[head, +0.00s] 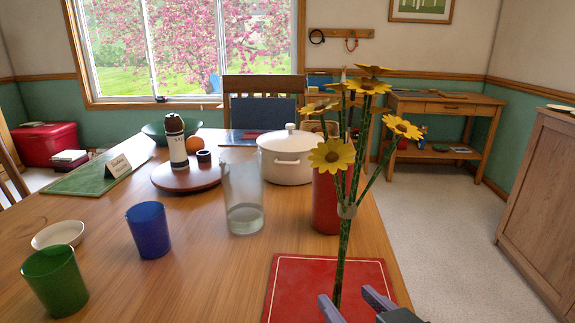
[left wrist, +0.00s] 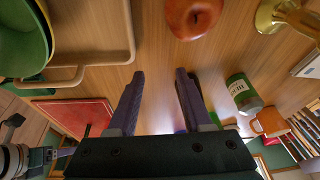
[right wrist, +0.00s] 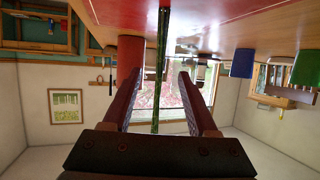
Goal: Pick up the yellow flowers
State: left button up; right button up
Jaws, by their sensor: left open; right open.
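The yellow flowers (head: 332,154) stand upright at the right of the head view, green stems bound by a pale band. Their lower stems (right wrist: 163,40) run between the fingers of my right gripper (head: 348,298) in the head and right wrist views. That gripper (right wrist: 157,85) is open around the stems, with gaps visible at its fingers. The stems' lower end is hard to make out against the red mat (head: 290,285). My left gripper (left wrist: 158,90) is open and empty in the left wrist view and out of the head view.
A red cylinder (head: 325,205) stands just behind the stems. A clear glass (head: 243,190), a white pot (head: 285,160), a blue cup (head: 149,230) and a green cup (head: 55,280) stand on the table. An apple (left wrist: 193,17) lies near my left gripper.

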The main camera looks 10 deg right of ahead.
jog(key=shift+x, duration=1.15)
pick_arm(q)
jog(key=f+b, duration=0.2)
jog(key=shift+w+d+f, duration=0.1)
jog(key=shift+d+f, duration=0.2)
pick_arm(e)
jog(key=x, duration=0.5)
jog(key=shift+w+r, duration=0.15)
jog(key=shift+w, duration=0.1)
jog(key=shift+c, duration=0.4)
pick_arm(q)
jog(key=shift+a, duration=0.15)
pick_arm(e)
grip_shut()
